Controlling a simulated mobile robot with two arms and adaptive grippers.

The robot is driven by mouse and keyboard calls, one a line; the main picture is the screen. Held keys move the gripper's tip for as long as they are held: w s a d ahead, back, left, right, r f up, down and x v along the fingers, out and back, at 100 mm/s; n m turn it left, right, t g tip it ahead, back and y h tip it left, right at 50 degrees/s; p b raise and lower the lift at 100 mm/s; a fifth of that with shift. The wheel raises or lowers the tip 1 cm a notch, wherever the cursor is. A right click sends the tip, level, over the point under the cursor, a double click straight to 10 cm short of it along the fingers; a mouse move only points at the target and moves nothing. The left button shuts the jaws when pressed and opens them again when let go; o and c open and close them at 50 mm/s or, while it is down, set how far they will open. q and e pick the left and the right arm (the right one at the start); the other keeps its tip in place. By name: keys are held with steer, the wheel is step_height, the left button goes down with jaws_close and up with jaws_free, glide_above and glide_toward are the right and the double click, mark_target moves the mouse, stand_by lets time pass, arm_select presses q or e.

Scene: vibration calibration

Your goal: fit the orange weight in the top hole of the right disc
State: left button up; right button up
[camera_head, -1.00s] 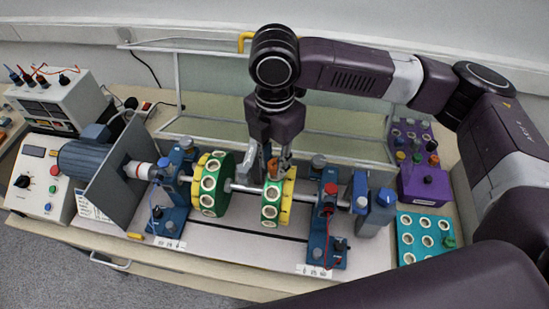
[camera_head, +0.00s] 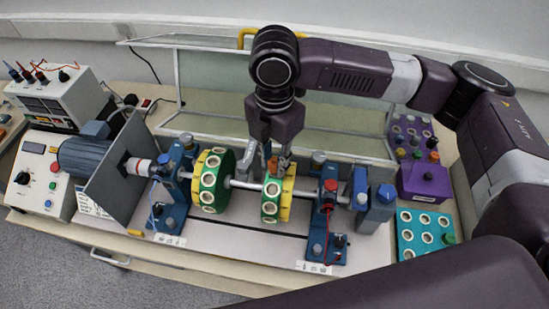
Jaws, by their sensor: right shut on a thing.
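The right disc (camera_head: 270,205), green with a yellow part and white-rimmed holes, sits on the shaft right of the middle. My right gripper (camera_head: 274,167) points down at the top of this disc. It is shut on the orange weight, which is small and mostly hidden between the fingers. The fingers hide the disc's top hole, so I cannot tell whether the weight is in it. The left disc (camera_head: 222,180), also green and yellow, stands apart on the same shaft. My left gripper is not in view.
Blue bearing stands (camera_head: 328,225) flank the discs. A motor (camera_head: 85,160) and grey plate (camera_head: 118,170) stand at left. An open clear guard (camera_head: 210,75) rises behind. A teal tray (camera_head: 404,240) and purple rack (camera_head: 426,180) lie at right.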

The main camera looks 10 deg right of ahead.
steer(key=shift+f, duration=0.55)
steer(key=o, duration=1)
steer(key=shift+c, duration=0.2)
step_height(320, 180, up, 12)
stand_by(0.4)
